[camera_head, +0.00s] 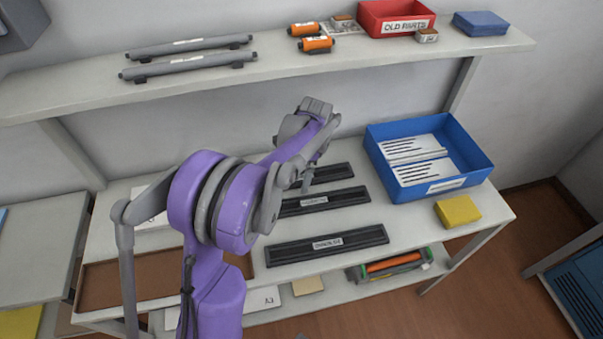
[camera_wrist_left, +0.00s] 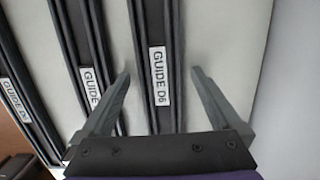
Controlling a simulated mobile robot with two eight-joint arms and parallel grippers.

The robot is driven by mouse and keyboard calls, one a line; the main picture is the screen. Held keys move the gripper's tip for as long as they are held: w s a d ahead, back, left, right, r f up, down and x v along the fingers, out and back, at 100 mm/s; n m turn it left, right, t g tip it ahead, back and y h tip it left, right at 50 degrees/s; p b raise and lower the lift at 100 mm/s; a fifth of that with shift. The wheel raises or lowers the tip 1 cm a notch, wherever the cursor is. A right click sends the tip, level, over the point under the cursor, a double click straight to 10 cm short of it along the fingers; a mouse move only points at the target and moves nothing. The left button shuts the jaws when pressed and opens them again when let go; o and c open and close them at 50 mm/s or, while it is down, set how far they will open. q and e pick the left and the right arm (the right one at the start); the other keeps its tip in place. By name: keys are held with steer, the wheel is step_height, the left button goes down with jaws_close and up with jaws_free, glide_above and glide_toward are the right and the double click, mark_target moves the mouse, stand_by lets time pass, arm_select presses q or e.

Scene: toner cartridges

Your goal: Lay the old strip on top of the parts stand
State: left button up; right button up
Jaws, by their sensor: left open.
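Three black strips lie side by side on the white worktable. The far strip (camera_head: 334,173) has its label hidden in the head view; the left wrist view reads GUIDE D6 on it (camera_wrist_left: 158,80). The middle strip (camera_head: 345,197) and near strip (camera_head: 365,238) also bear white labels. My left gripper (camera_head: 307,182) is above the far strip. In the left wrist view it is open (camera_wrist_left: 161,75), one finger on each side of the GUIDE D6 strip, with nothing held. I cannot tell which strip is old or which thing is the parts stand. My right gripper is not in view.
A blue bin (camera_head: 376,158) with white papers and a yellow block (camera_head: 457,211) stand right of the strips. A brown tray (camera_head: 150,275) lies left, partly behind my arm. The upper shelf (camera_head: 60,92) holds grey rollers, orange cartridges and a red OLD PARTS box (camera_head: 372,22).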

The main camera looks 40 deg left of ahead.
arm_select(q)
steer(key=r+p, duration=0.1)
steer(key=r, duration=0.1)
steer(key=r+p, duration=0.2)
steer(key=r, duration=0.1)
steer(key=w+r+p, duration=0.1)
steer(key=r, duration=0.2)
steer(key=shift+d+p, duration=0.3)
steer(key=shift+d, duration=0.1)
steer(key=shift+f, duration=0.1)
